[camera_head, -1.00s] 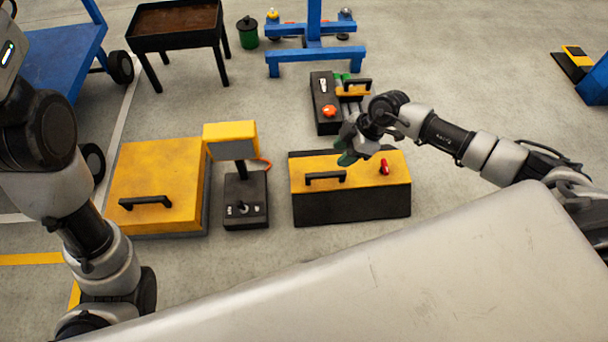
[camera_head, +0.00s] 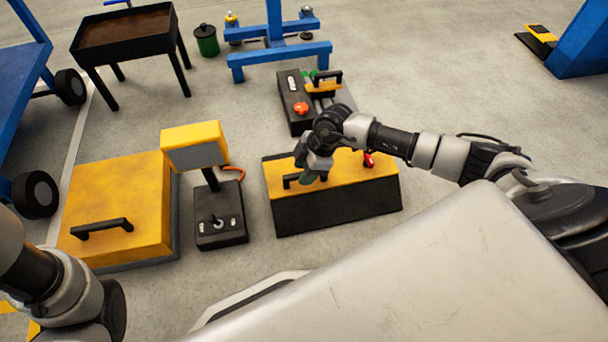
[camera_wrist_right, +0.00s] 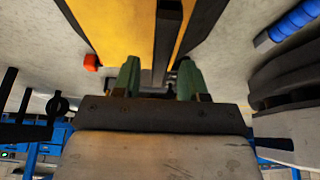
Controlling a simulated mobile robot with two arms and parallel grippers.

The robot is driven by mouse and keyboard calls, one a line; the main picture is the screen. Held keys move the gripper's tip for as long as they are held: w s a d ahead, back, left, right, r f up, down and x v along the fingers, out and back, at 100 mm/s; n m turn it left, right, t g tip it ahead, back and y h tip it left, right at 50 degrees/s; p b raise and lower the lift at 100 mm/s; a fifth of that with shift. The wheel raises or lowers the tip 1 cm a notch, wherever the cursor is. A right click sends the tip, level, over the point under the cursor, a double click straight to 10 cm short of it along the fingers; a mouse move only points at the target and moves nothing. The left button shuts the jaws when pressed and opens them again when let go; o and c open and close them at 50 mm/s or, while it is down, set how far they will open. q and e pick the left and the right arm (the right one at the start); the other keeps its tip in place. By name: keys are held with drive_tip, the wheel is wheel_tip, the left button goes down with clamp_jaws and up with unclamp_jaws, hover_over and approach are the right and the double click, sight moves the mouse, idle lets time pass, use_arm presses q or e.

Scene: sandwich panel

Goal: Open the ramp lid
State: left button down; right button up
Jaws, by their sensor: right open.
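A black box with a yellow lid (camera_head: 340,165) stands on the floor in the middle of the head view. A black handle (camera_head: 289,182) is on the left part of the lid, and a red knob or latch (camera_head: 368,160) is on its right. My right gripper (camera_head: 306,178) is over the lid beside the handle and partly hides it. In the right wrist view its green fingers (camera_wrist_right: 159,80) are apart, with a dark bar (camera_wrist_right: 167,40) in front of a yellow surface (camera_wrist_right: 120,25). Whether they touch the bar is unclear. My left gripper is out of view.
A low yellow box with a black handle (camera_head: 120,205) stands at left. Beside it is a black control box (camera_head: 221,228) with a lever and a yellow-framed screen (camera_head: 194,146). Another black unit (camera_head: 293,108) with an orange-red knob (camera_head: 301,108) stands behind. Open floor lies at right.

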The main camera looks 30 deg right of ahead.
drive_tip(key=shift+a+f, duration=0.1)
drive_tip(key=shift+f, duration=0.05)
clamp_jaws()
drive_tip(key=shift+w, duration=0.1)
